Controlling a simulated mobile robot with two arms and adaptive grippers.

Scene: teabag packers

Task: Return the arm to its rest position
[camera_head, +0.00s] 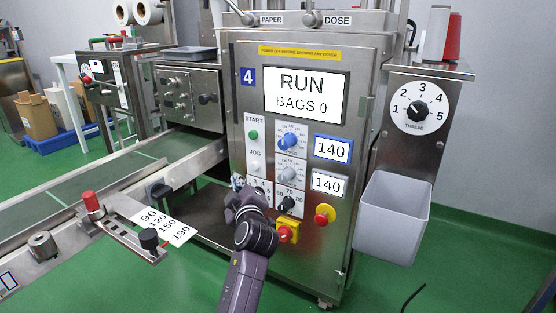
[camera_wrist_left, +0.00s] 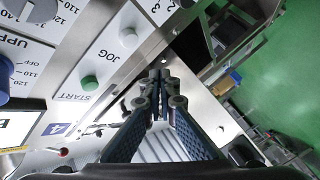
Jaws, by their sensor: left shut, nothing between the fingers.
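My left arm (camera_head: 242,285) comes up from the bottom of the head view to the machine's front panel. My left gripper (camera_head: 238,183) is at the panel's lower left, just below the JOG button (camera_head: 255,168), and partly covers a dial scale there. In the left wrist view the gripper (camera_wrist_left: 158,78) is shut with its fingertips together and nothing between them. The green START button (camera_wrist_left: 89,83) and the JOG button (camera_wrist_left: 129,37) are to the left of the fingers. Whether the fingertips touch the panel I cannot tell. My right gripper is not in view.
The machine's display (camera_head: 306,95) reads RUN, BAGS 0. A red button on a yellow base (camera_head: 288,231) sits right beside my wrist. A conveyor (camera_head: 100,180) and a slotted bracket with a red knob (camera_head: 92,202) lie to the left. A grey bin (camera_head: 393,218) hangs at right.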

